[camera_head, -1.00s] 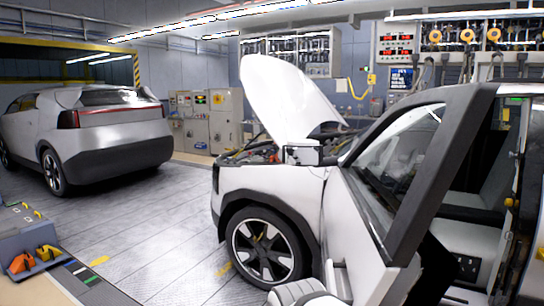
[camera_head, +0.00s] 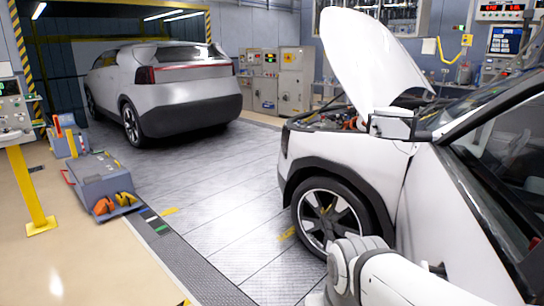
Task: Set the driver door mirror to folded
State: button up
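The driver door mirror (camera_head: 392,123) is a boxy white housing with a dark edge. It sticks out to the left from the front corner of the door window, in front of the raised hood. The white driver door (camera_head: 450,205) is at the right, partly cut off by the frame edge. My white arm (camera_head: 375,275) shows at the bottom right, in front of the car's side and well below the mirror. My gripper is not in view, and nothing of mine touches the mirror in this picture.
The car's hood (camera_head: 365,55) is raised, and its front wheel (camera_head: 330,215) stands left of my arm. A second silver car (camera_head: 165,90) is at the back left. A grey tool cart (camera_head: 100,185) and a yellow post (camera_head: 30,190) are at the left. The floor between is clear.

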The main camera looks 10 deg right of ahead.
aim_at(383, 127)
jog(key=z, duration=0.05)
jog(key=i, duration=3.75)
jog(key=z, duration=3.75)
jog(key=k, duration=0.35)
jog(key=z, duration=0.1)
